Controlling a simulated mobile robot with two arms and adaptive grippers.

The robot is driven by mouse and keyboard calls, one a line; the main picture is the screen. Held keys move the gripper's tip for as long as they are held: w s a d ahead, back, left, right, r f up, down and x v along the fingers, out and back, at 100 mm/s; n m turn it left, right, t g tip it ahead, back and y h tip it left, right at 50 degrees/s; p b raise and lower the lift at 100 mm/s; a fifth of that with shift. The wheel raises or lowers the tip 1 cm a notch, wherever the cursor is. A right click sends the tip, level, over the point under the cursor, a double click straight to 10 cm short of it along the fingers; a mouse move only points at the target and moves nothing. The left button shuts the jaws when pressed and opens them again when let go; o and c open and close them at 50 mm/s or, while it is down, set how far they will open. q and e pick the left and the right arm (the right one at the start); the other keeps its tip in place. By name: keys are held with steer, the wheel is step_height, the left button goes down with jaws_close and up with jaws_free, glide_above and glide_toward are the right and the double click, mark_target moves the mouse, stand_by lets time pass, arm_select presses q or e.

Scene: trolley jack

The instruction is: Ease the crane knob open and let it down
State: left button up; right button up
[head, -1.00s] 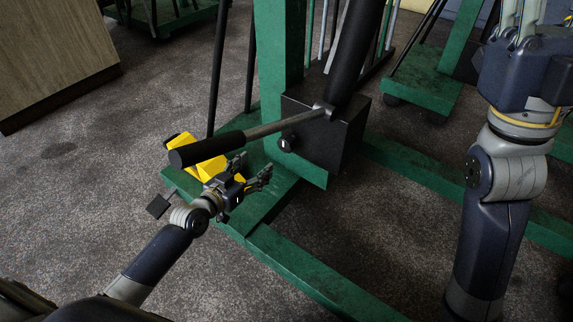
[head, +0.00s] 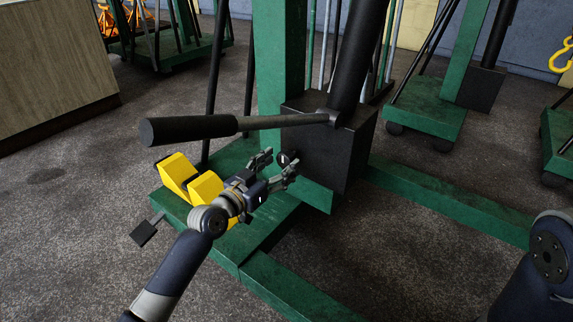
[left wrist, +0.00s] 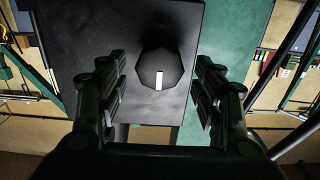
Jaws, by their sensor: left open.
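The crane knob (head: 284,158) is a small dark knob on the near face of the black pump block (head: 335,150). In the left wrist view the knob (left wrist: 160,66) is faceted with a white mark on its lower part, and it sits ahead of and between my fingers. My left gripper (head: 276,166) is open, with its fingertips close to the knob; it also shows open in the left wrist view (left wrist: 160,90). I see a gap on both sides of the knob. Part of my right arm shows at the lower right; its gripper is out of view.
A pump handle with a black grip (head: 190,129) sticks out leftward above my left gripper. Yellow wedge blocks (head: 176,172) lie on the green crane base (head: 225,240) beside my wrist. Green legs run along the floor. Another green crane (head: 430,105) stands behind right.

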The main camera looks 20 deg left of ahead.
mark_target(283, 161)
arm_select(q)
steer(key=shift+b+x, duration=0.55)
steer(key=shift+x, duration=1.2)
steer(key=c, duration=1.1)
